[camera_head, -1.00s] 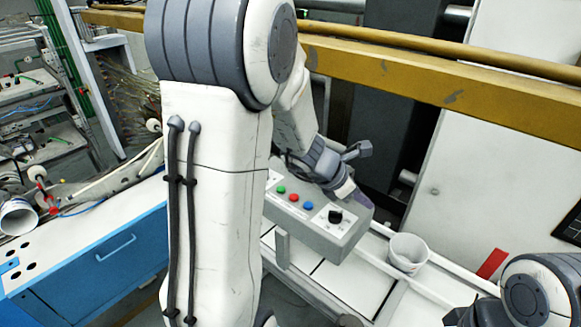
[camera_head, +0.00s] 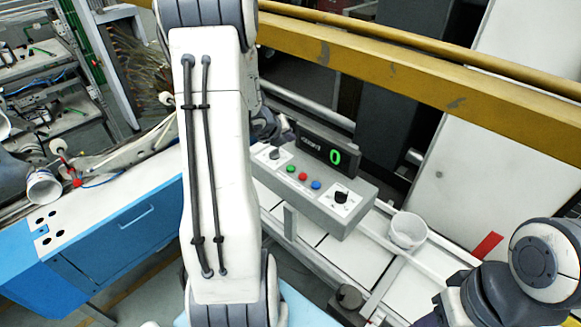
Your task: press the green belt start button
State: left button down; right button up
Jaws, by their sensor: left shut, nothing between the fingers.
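The green button (camera_head: 291,169) is on the grey control box (camera_head: 300,205), at the left end of a row with a red button (camera_head: 303,176) and a blue button (camera_head: 316,185). My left gripper (camera_head: 275,130) is behind and above the box's left end, up and left of the green button and apart from it in the picture. It is partly hidden by my own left arm; it is shut and holds nothing. My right gripper (camera_head: 432,318) shows only in part at the bottom edge, far from the box, and its jaws cannot be made out.
A dark display (camera_head: 328,150) reading a green 0 stands at the back of the box. Black knobs (camera_head: 341,197) flank the buttons. A white cup (camera_head: 407,231) stands to the right. A yellow beam (camera_head: 400,62) crosses behind. A blue cabinet (camera_head: 130,235) is at left.

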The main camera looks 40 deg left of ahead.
pick_arm(q)
jog(key=b, duration=0.7)
send_over(289, 170)
notch_tip(289, 170, down, 8)
jog(key=shift+r, duration=0.1)
jog(key=shift+f+b, duration=0.5)
jog(key=shift+b, duration=0.05)
dwell(1.1)
jog(key=shift+f+b, duration=0.35)
jog(key=shift+b, duration=0.05)
